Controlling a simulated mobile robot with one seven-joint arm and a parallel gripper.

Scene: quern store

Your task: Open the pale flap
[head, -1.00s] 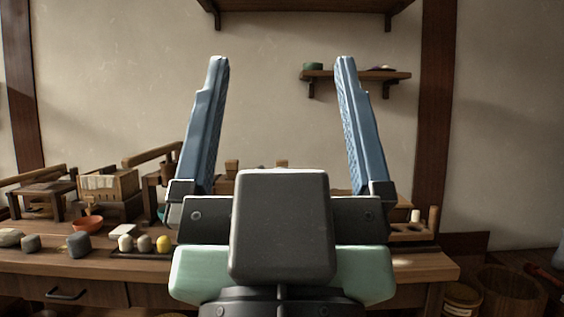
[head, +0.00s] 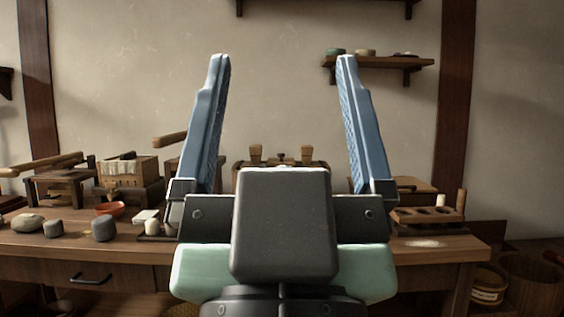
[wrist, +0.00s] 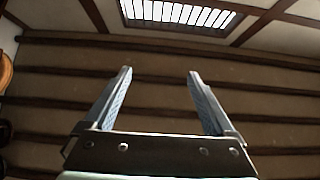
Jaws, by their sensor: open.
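My gripper (head: 284,125) points upward in the middle of the head view, its two blue fingers wide apart with nothing between them. In the wrist view my gripper (wrist: 160,105) is also open and empty, facing the ceiling. I cannot make out the pale flap for certain in either view. My gripper and wrist hide the middle of the workbench. Behind them, a brown wooden case with two upright knobs (head: 255,152) shows only in part.
The workbench (head: 190,270) runs across the view, with a drawer handle (head: 91,279) at left. Stones (head: 104,228), an orange bowl (head: 110,209) and a wooden box (head: 128,170) stand on its left. A holed wooden rack (head: 428,214) is at right. A wall shelf (head: 378,63) hangs above.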

